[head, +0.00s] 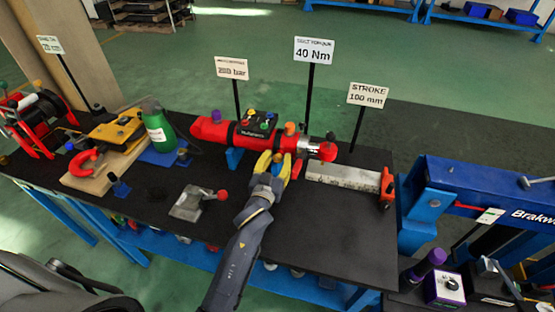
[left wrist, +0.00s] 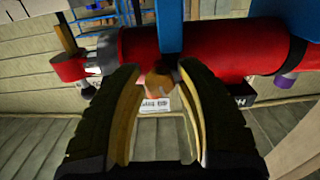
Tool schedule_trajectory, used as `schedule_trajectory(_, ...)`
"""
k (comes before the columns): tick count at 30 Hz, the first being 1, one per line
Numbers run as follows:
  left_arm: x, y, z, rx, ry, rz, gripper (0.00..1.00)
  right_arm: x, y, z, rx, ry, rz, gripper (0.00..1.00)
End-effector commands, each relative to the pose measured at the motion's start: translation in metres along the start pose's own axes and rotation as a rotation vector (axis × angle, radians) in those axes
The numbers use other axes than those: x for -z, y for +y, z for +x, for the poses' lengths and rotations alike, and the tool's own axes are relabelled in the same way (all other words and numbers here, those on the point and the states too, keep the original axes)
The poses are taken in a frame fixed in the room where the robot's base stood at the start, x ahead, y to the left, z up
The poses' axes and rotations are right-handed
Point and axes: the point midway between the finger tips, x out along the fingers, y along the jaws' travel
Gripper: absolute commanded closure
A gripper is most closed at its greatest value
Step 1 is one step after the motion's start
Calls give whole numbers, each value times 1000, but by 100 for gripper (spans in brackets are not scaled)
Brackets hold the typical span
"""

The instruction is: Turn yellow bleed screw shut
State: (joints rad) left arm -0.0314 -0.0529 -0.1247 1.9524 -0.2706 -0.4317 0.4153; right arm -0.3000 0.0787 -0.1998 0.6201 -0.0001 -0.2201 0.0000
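The red cylinder (head: 215,130) lies across the middle of the black bench, with a black block (head: 257,124) of small coloured knobs on top. These are too small for me to single out the yellow bleed screw surely. An orange knob (head: 290,129) stands near the cylinder's right end. My left gripper (head: 272,157), with yellow-lined fingers, is at the cylinder's near side. In the left wrist view the fingers (left wrist: 158,72) are apart, and an orange-amber knob (left wrist: 158,82) shows between their tips. I see no contact. My right gripper is not in view.
A green bottle (head: 158,126) and wooden board (head: 100,165) with a red hook stand left. A grey plate (head: 187,203) with a red knob lies in front. A metal bar (head: 343,176) and blue press (head: 470,185) are right. Sign posts rise behind.

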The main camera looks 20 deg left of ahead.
Motion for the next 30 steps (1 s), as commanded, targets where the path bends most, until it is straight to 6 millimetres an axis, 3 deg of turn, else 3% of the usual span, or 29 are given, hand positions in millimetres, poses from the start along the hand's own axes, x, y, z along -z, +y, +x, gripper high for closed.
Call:
schedule_trajectory(1, 0, 0, 0, 0, 0, 0, 72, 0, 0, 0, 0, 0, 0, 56)
schedule_trajectory(9, 0, 0, 0, 0, 0, 0, 100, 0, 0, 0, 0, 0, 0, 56)
schedule_trajectory(14, 0, 0, 0, 0, 0, 9, 100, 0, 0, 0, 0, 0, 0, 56)
schedule_trajectory(24, 0, 0, 0, -1, -2, 252, 100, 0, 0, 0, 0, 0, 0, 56)
schedule_trajectory(30, 0, 0, 0, -1, -2, 288, 100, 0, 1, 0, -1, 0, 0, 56)
